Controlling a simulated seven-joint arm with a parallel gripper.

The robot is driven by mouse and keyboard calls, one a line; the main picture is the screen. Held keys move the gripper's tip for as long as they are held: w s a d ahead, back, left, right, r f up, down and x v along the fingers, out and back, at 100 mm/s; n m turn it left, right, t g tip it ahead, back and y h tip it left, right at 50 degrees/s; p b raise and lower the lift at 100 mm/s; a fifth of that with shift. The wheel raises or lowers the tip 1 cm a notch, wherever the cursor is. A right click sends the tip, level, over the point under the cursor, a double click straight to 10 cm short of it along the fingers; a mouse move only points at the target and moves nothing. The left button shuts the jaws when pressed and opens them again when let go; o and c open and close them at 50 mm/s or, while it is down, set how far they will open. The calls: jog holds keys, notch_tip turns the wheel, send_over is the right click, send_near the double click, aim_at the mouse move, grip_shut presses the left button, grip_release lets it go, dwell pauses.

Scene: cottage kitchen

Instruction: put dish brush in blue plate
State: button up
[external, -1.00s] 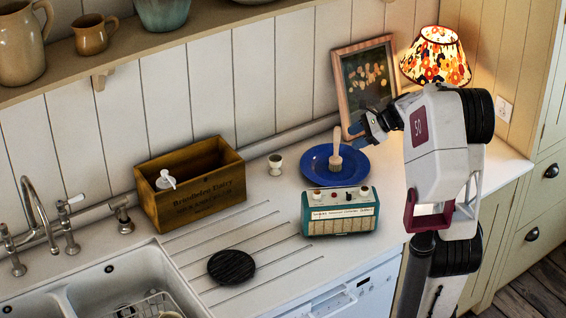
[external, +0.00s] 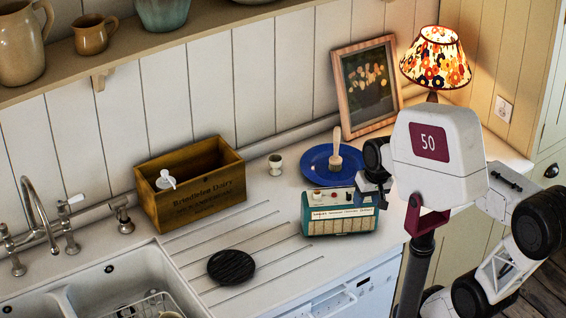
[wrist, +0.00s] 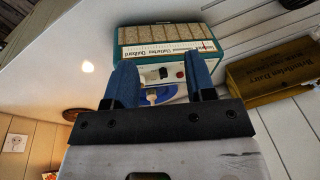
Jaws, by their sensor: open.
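The dish brush (external: 336,152) stands on the blue plate (external: 317,161), with its bristle end down and its pale handle pointing up. The plate lies at the back of the counter, behind the teal radio (external: 340,214). My gripper (external: 368,197) is at the right end of the radio, in front and to the right of the plate, and holds nothing. In the wrist view my gripper (wrist: 160,66) has its blue fingers spread apart, with the radio beyond the tips. A part of the blue plate (wrist: 179,96) shows between the fingers, with a pale piece, perhaps the brush.
A framed picture (external: 367,87) and a lit lamp (external: 436,58) stand behind the plate. A small white cup (external: 275,165) and a wooden crate (external: 192,190) are to its left. A black trivet (external: 231,266) lies on the drainer by the sink (external: 110,285).

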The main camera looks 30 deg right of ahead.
jog(key=s+n+h, duration=0.1)
jog(key=s+n, duration=0.1)
jog(key=s, duration=0.1)
jog(key=shift+f+n, duration=0.15)
jog(key=shift+n, duration=0.15)
